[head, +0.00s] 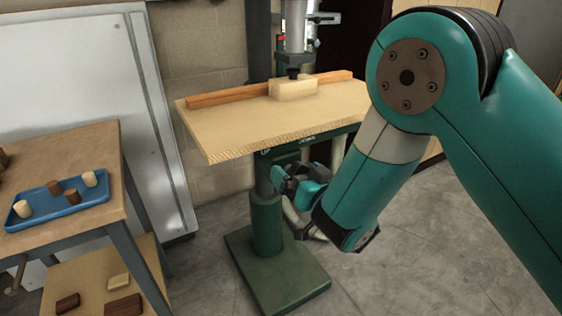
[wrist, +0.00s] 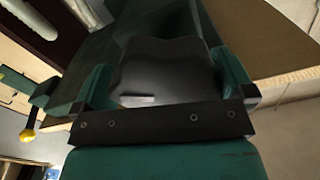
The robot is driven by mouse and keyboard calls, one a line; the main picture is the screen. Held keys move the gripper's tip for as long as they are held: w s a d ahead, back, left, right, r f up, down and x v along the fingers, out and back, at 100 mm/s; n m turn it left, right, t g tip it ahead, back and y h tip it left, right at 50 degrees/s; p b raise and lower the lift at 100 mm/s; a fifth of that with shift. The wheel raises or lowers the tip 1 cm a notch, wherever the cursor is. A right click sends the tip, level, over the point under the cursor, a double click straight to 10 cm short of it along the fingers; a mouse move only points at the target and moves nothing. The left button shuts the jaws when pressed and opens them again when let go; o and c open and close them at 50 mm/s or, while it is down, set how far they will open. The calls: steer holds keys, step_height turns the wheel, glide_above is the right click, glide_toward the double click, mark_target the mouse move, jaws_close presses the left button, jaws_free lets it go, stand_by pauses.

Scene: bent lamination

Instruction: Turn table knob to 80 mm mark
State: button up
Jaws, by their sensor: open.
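The drill press table (head: 235,135) is a pale wooden board on a green column. Under it, my gripper (head: 284,181) is close to the column. In the wrist view, my gripper (wrist: 165,85) has its two green fingers apart. A dark, flared, knob-like part (wrist: 165,68) with a short white mark fills the space between them. It looks like the table knob, but I cannot tell whether the fingers touch it. In the head view the knob cannot be made out behind my gripper. I cannot read any millimetre scale or the 80 mm mark.
A pale block (head: 293,88) and a wooden fence (head: 225,97) are on the drill table. A side table (head: 75,150) at left holds a blue tray (head: 62,208) with small blocks. A yellow ball handle (wrist: 28,137) is left of my gripper. Grey floor is clear at front right.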

steer(key=shift+w+a, duration=0.15)
steer(key=shift+w, duration=0.1)
steer(key=shift+a, duration=0.15)
steer(key=shift+s+a+f, duration=0.1)
steer(key=shift+a, duration=0.1)
steer(key=c, duration=0.6)
steer(key=shift+c, duration=0.2)
steer(key=shift+n, duration=0.5)
